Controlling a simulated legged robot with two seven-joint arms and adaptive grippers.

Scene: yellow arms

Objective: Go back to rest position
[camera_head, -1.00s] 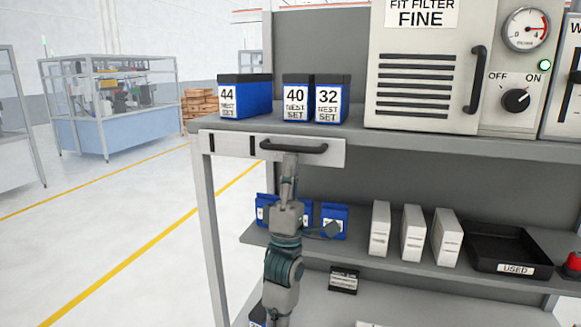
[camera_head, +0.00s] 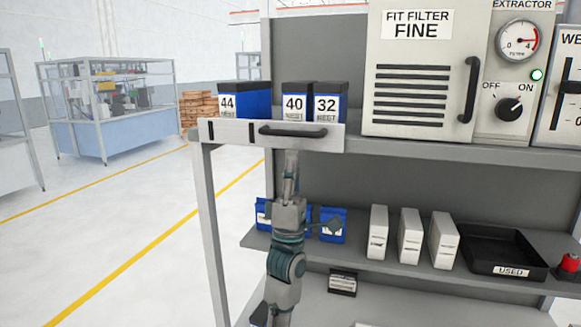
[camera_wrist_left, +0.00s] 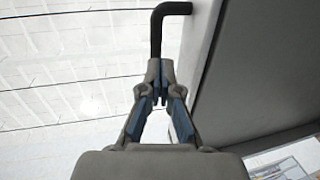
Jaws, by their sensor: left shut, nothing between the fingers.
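My left gripper (camera_head: 291,153) points upward just under the drawer front. In the left wrist view, its fingertips (camera_wrist_left: 161,82) are closed together with nothing between them. The black handle (camera_head: 293,132) is on the pale drawer front (camera_head: 225,131) at the shelf's left end. In the wrist view the bent handle (camera_wrist_left: 156,38) appears just beyond the fingertips; I cannot tell whether they touch. My right gripper is not in view.
Blue boxes 44 (camera_head: 227,103), 40 (camera_head: 295,102) and 32 (camera_head: 327,104) stand behind the drawer front. The lower shelf holds blue bins (camera_head: 333,226), white boxes (camera_head: 410,236) and a black tray (camera_head: 478,263). Open floor (camera_head: 110,225) lies left.

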